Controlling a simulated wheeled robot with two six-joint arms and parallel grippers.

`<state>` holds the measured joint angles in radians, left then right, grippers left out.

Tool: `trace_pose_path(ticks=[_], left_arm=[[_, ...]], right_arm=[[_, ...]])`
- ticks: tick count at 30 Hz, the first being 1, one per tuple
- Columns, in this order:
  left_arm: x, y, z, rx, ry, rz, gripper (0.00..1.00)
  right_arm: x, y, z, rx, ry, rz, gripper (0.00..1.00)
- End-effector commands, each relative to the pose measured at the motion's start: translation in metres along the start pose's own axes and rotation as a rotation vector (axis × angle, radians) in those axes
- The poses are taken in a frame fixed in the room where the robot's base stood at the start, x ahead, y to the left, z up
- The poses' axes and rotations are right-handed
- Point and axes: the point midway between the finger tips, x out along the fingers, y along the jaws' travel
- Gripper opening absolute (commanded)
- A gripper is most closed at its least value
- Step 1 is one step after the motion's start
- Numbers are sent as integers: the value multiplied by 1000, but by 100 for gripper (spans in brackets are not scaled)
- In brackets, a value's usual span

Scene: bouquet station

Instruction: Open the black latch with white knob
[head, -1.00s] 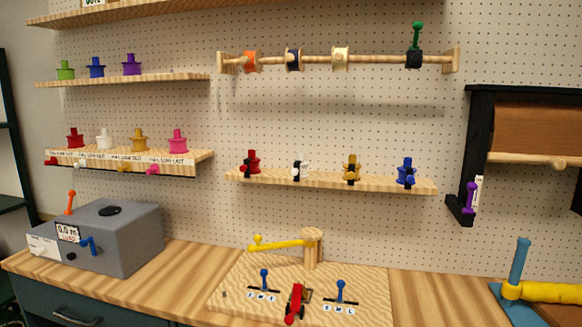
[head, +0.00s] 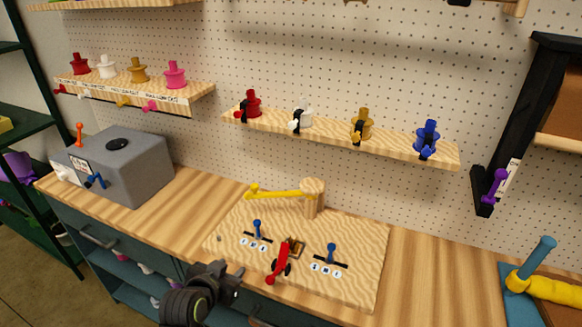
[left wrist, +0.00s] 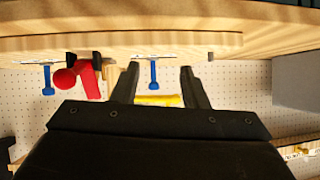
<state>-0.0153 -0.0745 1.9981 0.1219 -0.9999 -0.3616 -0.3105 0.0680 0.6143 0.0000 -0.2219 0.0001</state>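The black latch with a white knob (head: 294,126) sits on the front of the middle wall shelf (head: 340,138), by the white spool (head: 303,118). It is small, and I cannot tell its exact position. My left gripper (head: 234,277) is low at the front edge of the bench, well below the shelf and apart from the latch. In the left wrist view its two fingers (left wrist: 158,78) are spread with nothing held between them. That view is upside down, and I cannot make out the white-knob latch there. My right gripper is not in view.
A wooden board (head: 350,272) with blue levers, a red lever (head: 279,263) and a yellow arm on a post (head: 313,197) stands between my gripper and the wall. Red, yellow and blue spools flank the white one. A grey box (head: 125,165) is at left.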

Motion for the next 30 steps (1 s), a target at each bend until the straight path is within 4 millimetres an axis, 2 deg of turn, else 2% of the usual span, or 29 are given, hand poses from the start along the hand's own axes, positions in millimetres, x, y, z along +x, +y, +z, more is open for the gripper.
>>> trace_pose_path(ticks=[1,3,6,9,12,16,30], left_arm=[[-11,6,-70,35,129,12,40],[-31,12,-135,85,263,19,40],[-62,21,-206,144,419,21,40],[-86,26,-248,186,521,17,40],[-99,30,-269,206,575,15,40],[-99,31,-279,214,591,14,40],[-44,35,-315,214,587,13,40]], right_arm=[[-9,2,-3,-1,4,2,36],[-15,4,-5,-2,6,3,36],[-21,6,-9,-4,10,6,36],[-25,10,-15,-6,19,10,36],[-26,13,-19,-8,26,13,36],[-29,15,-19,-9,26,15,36],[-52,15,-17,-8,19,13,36]])
